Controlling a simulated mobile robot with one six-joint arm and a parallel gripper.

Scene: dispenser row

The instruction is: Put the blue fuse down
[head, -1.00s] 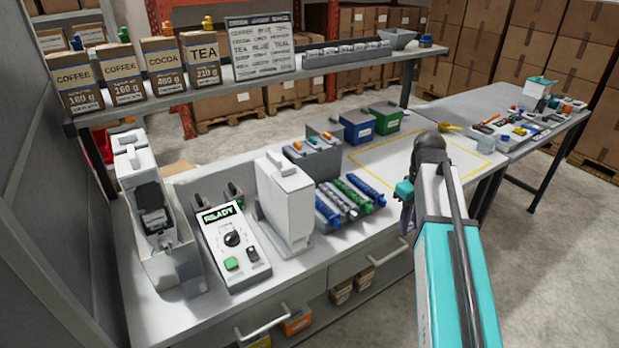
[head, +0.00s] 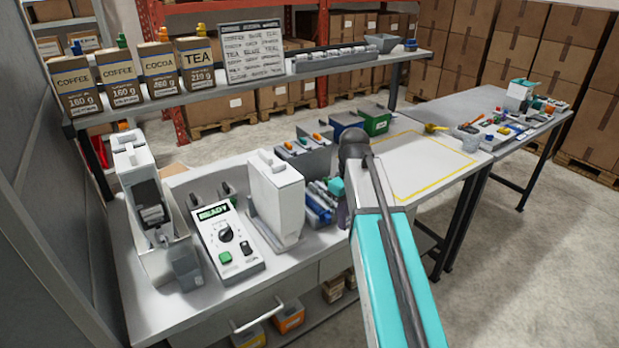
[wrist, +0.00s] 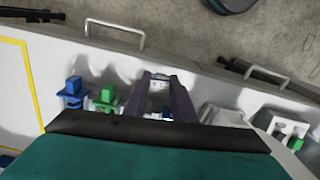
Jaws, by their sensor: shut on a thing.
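My gripper (head: 342,215) is low over the bench, beside the row of coloured bars, and my forearm hides part of that row. In the wrist view my gripper (wrist: 161,88) has its two dark fingers close together on a small pale thing with a bluish tint, taken as the blue fuse (wrist: 160,82). Most of it is hidden by the fingers, and I cannot tell whether it touches anything below. A blue bar (wrist: 73,92) and a green bar (wrist: 107,98) stand left of the fingers. Blue bars (head: 319,207) also show left of my gripper in the head view.
A white dispenser (head: 276,195) stands close left of my gripper. A control box (head: 228,245) reading READY and another dispenser (head: 150,195) are further left. Blue (head: 346,124) and green (head: 376,120) bins stand behind. The yellow-outlined area (head: 420,165) at right is clear.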

